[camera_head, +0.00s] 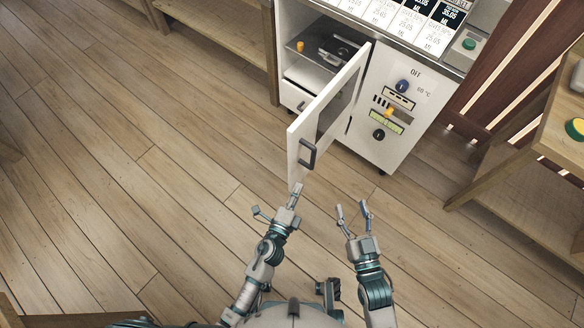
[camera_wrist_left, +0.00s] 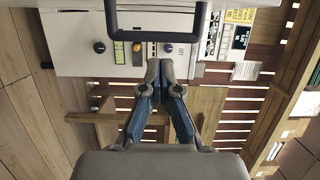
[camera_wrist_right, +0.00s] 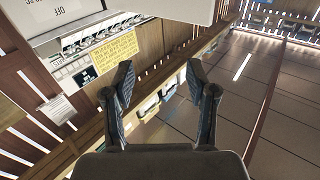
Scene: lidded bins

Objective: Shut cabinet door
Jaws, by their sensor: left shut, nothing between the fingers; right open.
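The white cabinet door (camera_head: 325,118) with a dark window stands wide open in the head view, hinged beside the control panel and swung out toward me. Its black handle (camera_head: 307,153) is near the free edge; in the left wrist view the handle (camera_wrist_left: 155,22) shows large at the top. The open cabinet (camera_head: 290,92) shows a shelf and a drawer inside. My left gripper (camera_head: 297,190) is shut and empty, close to the door's lower free corner; contact cannot be told. My right gripper (camera_head: 353,210) is open and empty, to the right of the door.
The control panel (camera_head: 395,105) with knobs is right of the door. The floor (camera_head: 130,170) to the left is clear.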

